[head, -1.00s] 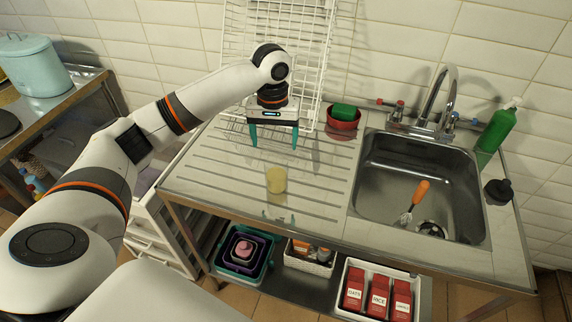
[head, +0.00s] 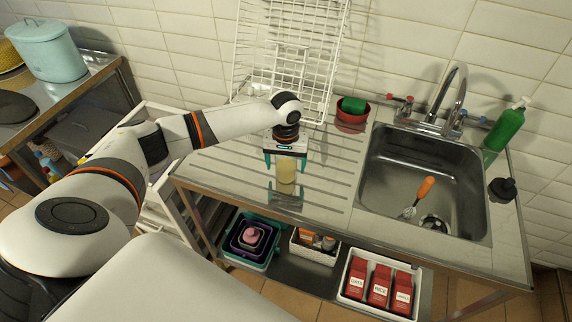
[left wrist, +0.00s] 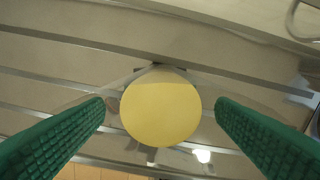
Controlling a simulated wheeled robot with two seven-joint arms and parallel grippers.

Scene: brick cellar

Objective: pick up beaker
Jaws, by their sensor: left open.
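The beaker (head: 286,172) is a small clear cup with pale yellow contents. It stands upright on the ribbed metal drainboard left of the sink. My left gripper (head: 285,165) is open over it, pointing down, with one teal finger on each side. In the left wrist view the beaker (left wrist: 160,105) shows from above as a yellow disc between the two green fingertips (left wrist: 160,112), with a gap on both sides. My right gripper is not in view.
A sink (head: 415,180) with an orange-handled whisk (head: 418,197) is at the right. A white wire rack (head: 290,55) and a red bowl with a green sponge (head: 352,116) stand behind. A green bottle (head: 507,126) is far right. The drainboard around the beaker is clear.

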